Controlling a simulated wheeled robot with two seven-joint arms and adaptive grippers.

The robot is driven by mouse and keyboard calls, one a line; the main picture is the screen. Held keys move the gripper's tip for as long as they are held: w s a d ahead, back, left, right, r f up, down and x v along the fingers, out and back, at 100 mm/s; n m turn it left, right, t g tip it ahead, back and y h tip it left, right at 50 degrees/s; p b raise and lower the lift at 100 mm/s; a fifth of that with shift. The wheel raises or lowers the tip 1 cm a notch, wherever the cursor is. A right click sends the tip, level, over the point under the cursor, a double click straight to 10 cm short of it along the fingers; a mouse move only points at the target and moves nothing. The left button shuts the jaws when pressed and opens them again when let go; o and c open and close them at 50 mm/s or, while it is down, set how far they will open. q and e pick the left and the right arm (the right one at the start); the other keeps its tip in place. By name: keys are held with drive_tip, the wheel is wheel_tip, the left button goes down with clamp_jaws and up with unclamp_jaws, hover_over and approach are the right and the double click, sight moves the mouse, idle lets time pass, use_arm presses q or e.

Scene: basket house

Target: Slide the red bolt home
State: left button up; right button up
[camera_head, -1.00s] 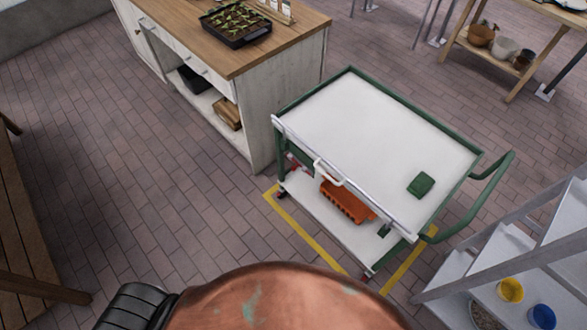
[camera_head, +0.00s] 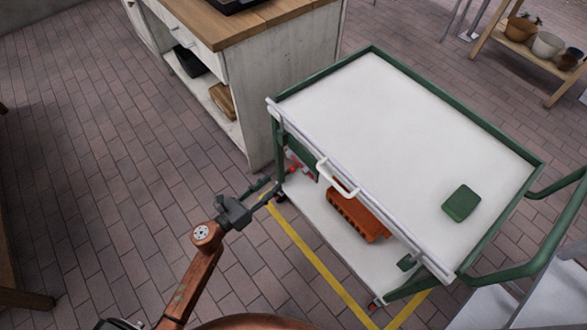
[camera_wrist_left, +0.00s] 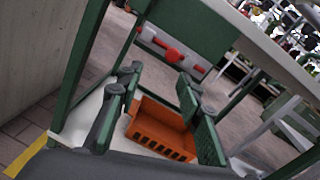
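The red bolt (camera_wrist_left: 173,54) sits on a pale metal strip below a green panel (camera_wrist_left: 195,25) of the cart, at the top middle of the left wrist view. In the head view the bolt (camera_head: 296,166) is a small red patch at the cart's near-left corner, partly hidden by the cart frame. My left gripper (camera_head: 270,188) reaches toward that corner from the lower left. In the left wrist view its two fingers (camera_wrist_left: 159,80) are apart with nothing between them, and the bolt appears beyond their tips. Contact is not visible. My right gripper is out of view.
The green cart has a white top (camera_head: 400,130) holding a green block (camera_head: 461,203). An orange crate (camera_head: 356,216) is on its lower shelf. A white cabinet (camera_head: 262,100) stands close behind left. Yellow floor lines (camera_head: 315,262) edge the cart. Brick floor at left is clear.

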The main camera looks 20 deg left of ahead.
sight(295, 167)
use_arm(q)
drive_tip(key=w+d+r+m+b, duration=0.1)
drive_tip(key=w+d, duration=0.3)
drive_tip(key=w, duration=0.3)
drive_tip(key=shift+d+r+m+h, duration=0.2)
drive_tip(key=shift+d+m+h, duration=0.1)
drive_tip(key=shift+m, duration=0.1)
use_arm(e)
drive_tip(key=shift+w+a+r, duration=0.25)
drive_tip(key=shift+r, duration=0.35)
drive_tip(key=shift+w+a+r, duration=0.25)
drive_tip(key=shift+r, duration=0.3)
use_arm(q)
clamp_jaws()
